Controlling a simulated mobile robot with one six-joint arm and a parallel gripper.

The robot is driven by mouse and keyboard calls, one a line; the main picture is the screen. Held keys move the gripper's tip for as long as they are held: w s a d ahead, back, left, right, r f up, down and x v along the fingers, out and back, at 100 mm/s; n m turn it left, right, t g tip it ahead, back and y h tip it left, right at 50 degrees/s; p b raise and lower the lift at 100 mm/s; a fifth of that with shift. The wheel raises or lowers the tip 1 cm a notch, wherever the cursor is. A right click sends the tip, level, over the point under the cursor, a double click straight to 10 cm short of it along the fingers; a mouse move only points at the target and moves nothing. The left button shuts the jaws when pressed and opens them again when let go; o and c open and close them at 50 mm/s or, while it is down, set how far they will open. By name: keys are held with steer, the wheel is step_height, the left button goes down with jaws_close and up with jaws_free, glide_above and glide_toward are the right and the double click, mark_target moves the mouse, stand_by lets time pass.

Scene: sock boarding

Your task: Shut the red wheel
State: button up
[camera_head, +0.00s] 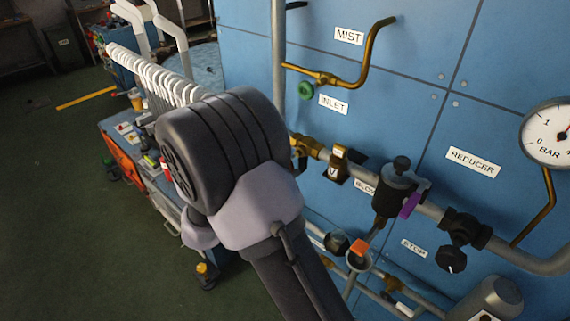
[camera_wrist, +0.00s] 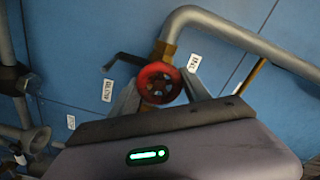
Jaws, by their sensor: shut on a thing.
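The red wheel (camera_wrist: 160,83) shows in the wrist view, on a brass valve below a grey pipe on the blue panel. My gripper (camera_wrist: 158,92) has one finger on each side of the wheel and is shut on it. In the head view my own arm covers the wheel and my gripper, so neither shows there. I cannot read the wheel's turn position.
The blue panel carries a green wheel (camera_head: 306,90), a purple-handled reducer (camera_head: 397,190), a black knob (camera_head: 451,260) and a pressure gauge (camera_head: 548,133). A grey pipe (camera_wrist: 232,33) bends close to the red wheel. A cart (camera_head: 135,165) stands left of my arm; the floor further left is clear.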

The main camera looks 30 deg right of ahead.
steer(key=m, duration=0.6)
steer(key=shift+f, duration=0.15)
steer(key=shift+m, duration=0.3)
stand_by(0.4)
steer(key=o, duration=1.4)
steer(key=p+v, duration=0.4)
steer(key=v, duration=1.3)
steer(key=shift+s+a, duration=0.15)
steer(key=shift+a, duration=0.05)
